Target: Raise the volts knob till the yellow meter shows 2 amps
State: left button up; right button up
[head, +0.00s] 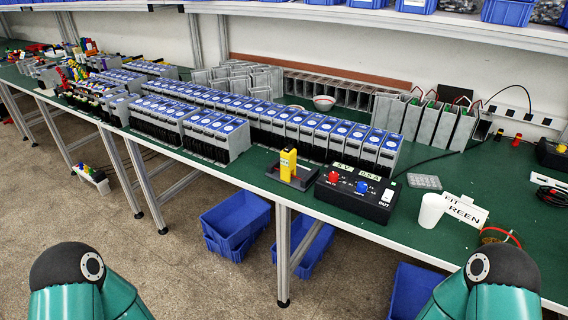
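A black power supply box (350,203) sits near the front edge of the green bench. A red knob (334,177) is on its left and a blue knob (361,187) to the right of it. The small lettering by the knobs is too small to read surely. The yellow meter (288,164) stands upright in a dark tray (304,184) just left of the box. Its reading cannot be made out. Neither gripper is in view; only my teal arm links show at the bottom corners.
Rows of grey modules with blue labels (215,135) stand behind and left of the meter. A white cup (432,210) and a white sign (464,211) stand right of the box. Blue bins (236,222) are under the bench.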

aim_at(333, 176)
jog(key=z, duration=0.05)
jog(key=i, duration=1.05)
jog(key=u, duration=1.05)
jog(key=k, duration=1.3)
jog(key=z, duration=0.35)
jog(key=i, duration=0.8)
